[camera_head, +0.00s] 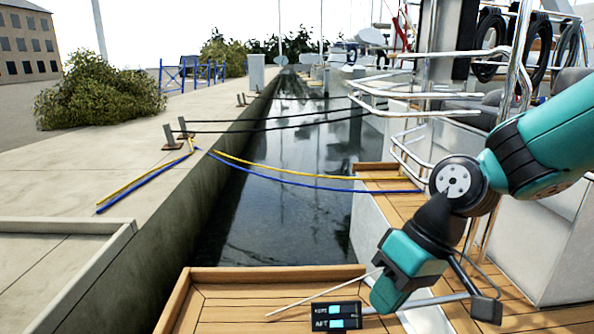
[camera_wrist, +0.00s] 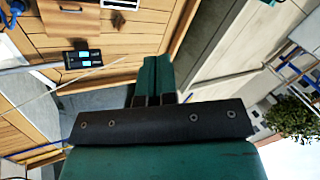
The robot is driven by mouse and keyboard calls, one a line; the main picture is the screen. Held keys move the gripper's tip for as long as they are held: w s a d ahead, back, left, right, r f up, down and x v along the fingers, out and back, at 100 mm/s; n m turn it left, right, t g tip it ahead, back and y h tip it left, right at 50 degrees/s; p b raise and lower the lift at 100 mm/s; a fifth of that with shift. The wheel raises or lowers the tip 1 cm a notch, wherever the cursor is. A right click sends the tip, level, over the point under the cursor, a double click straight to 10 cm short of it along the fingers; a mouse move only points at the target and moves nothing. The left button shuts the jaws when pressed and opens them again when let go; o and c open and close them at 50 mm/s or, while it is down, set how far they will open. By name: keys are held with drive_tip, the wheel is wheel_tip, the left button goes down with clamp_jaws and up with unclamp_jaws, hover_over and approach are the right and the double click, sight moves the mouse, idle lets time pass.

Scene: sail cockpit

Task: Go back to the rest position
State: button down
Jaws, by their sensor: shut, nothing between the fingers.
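My gripper (camera_head: 384,298) is teal and black and hangs at the lower right of the head view, above the wooden cockpit deck. In the wrist view its two teal fingers (camera_wrist: 157,62) lie side by side, closed, with nothing between them. My arm is bent, coming in from the right edge of the head view.
A black panel (camera_head: 337,316) with lit cyan labels sits just left of my gripper; the wrist view shows it too (camera_wrist: 83,60). A thin rod (camera_head: 325,294) passes close by. Steel rails (camera_head: 430,95) stand behind. Blue and yellow lines (camera_head: 290,176) cross the water to the quay (camera_head: 60,175).

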drive_tip(key=s+d+r+t+h+p, duration=0.1)
drive_tip(key=s+d+r+p, duration=0.15)
drive_tip(key=s+r, duration=0.65)
wheel_tip(320, 180, up, 36)
drive_tip(key=s+p, duration=0.2)
drive_tip(key=p, duration=3.5)
drive_tip(key=shift+s+r+n, duration=0.2)
drive_tip(key=shift+s+n, duration=0.15)
drive_tip(key=shift+n, duration=0.05)
